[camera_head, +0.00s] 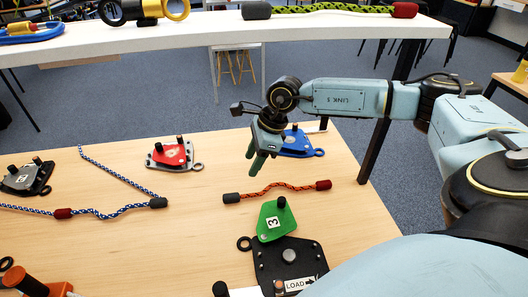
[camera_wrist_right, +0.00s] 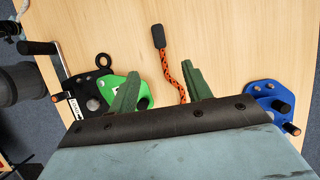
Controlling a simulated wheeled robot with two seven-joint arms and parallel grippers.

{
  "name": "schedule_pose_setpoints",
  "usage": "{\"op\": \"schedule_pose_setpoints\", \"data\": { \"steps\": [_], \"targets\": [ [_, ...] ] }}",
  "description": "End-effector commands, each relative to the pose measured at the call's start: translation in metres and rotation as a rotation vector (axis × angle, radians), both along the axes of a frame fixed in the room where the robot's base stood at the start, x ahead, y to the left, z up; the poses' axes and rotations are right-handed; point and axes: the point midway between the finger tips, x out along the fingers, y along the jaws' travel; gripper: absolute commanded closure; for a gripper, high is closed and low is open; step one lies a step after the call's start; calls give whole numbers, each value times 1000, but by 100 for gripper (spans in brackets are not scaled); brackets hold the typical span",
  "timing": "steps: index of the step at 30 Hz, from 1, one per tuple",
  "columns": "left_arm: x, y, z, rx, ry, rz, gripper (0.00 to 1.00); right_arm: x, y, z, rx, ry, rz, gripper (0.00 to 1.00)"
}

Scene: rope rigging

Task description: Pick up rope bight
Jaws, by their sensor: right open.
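A short orange-and-black rope (camera_head: 278,187) lies on the wooden table, with a dark sleeve at its left end and a red sleeve at its right end. In the right wrist view the rope (camera_wrist_right: 172,70) runs between my finger lines, nearer the right finger, and its lower part is hidden by the gripper. My right gripper (camera_head: 264,164) hangs above the table, behind the rope in the head view. Its green fingers (camera_wrist_right: 161,84) are apart and empty. A longer blue-and-white rope (camera_head: 120,174) bends across the left of the table. My left gripper is not in view.
A green cam marked 3 (camera_head: 276,220) sits on a black LOAD plate (camera_head: 307,255) in front of the rope. A blue device (camera_head: 300,142) stands close behind my right gripper. A red device (camera_head: 171,154) and a grey one (camera_head: 27,177) stand left. A white shelf (camera_head: 200,34) crosses behind.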

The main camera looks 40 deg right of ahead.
Motion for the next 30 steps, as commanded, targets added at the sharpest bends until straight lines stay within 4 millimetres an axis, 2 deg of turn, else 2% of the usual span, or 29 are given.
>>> {"op": "schedule_pose_setpoints", "data": {
  "steps": [6, 12, 20, 27, 30],
  "targets": [
    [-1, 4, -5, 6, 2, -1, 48, 5, 10, -30, 0, 4, 2, 51],
    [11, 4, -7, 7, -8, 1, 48, 12, 22, -64, 1, 3, 0, 51],
    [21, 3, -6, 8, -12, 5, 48, 16, 28, -82, 0, 2, -1, 51],
    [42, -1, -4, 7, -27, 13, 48, 22, 40, -115, 0, 2, 1, 51],
    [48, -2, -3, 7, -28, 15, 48, 24, 43, -123, 1, 2, 1, 51]
  ]
}}
